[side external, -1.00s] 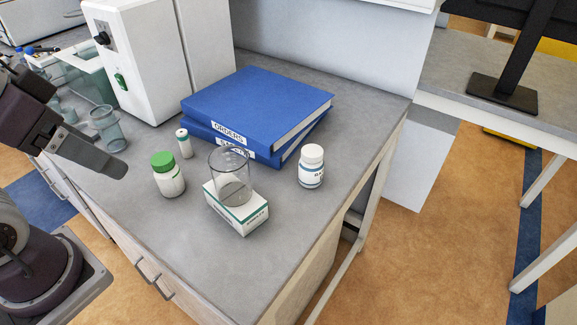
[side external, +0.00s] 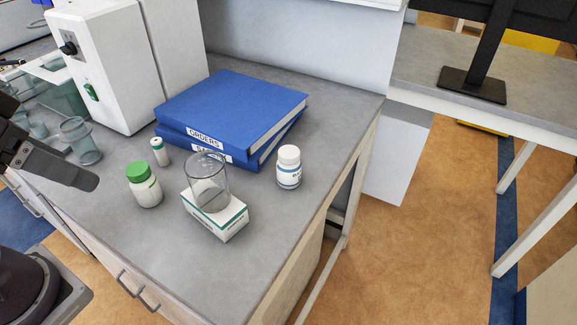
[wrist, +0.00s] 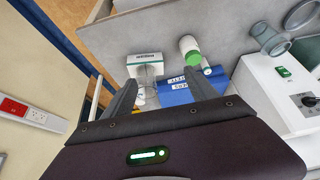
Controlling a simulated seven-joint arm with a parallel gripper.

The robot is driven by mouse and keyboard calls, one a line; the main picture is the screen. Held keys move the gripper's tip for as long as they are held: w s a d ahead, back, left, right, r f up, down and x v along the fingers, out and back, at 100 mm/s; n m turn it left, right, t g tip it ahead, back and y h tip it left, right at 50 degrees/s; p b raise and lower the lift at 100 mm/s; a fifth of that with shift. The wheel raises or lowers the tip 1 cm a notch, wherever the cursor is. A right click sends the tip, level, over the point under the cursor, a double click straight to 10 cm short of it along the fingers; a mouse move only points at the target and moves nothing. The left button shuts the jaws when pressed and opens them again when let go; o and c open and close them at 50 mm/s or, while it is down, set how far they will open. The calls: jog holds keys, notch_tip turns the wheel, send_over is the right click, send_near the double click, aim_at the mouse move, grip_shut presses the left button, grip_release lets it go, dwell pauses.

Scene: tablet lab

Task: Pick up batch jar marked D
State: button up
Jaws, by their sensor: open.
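A white jar with a white lid (side external: 289,170) stands upright at the right of the bench; its label starts with "BA", but I cannot read a D. A jar with a green lid (side external: 146,190) stands at the left, its marking unreadable; it also shows in the wrist view (wrist: 191,52). My gripper (wrist: 163,83) is open and empty, its fingers spread over the bench in the wrist view. In the side view, a grey finger shows at the left edge, left of the green-lidded jar and apart from it.
A clear beaker (side external: 208,190) stands on a white-green box (side external: 218,222) between the jars. A small vial (side external: 160,152) stands behind. Stacked blue binders (side external: 232,105), a white machine (side external: 105,70) and glassware (side external: 82,142) are farther back. The front bench top is clear.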

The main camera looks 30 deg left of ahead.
jog(key=w+a+r+m+y, duration=0.3)
jog(key=w+a+r+m, duration=0.15)
jog(key=w+m, duration=0.5)
jog(key=m+t, duration=0.8)
jog(key=m, duration=1.6)
send_over(284, 160)
jog(key=s, duration=0.2)
jog(key=shift+m+h, duration=0.35)
jog(key=shift+h, duration=0.15)
jog(key=f, duration=2.1)
jog(key=shift+w+d, duration=0.1)
jog(key=shift+w, duration=0.2)
jog(key=shift+w+f, duration=0.25)
jog(key=shift+f, duration=0.05)
jog(key=x, duration=0.6)
jog(key=shift+w+r, duration=0.1)
jog(key=shift+w, duration=0.3)
grip_shut()
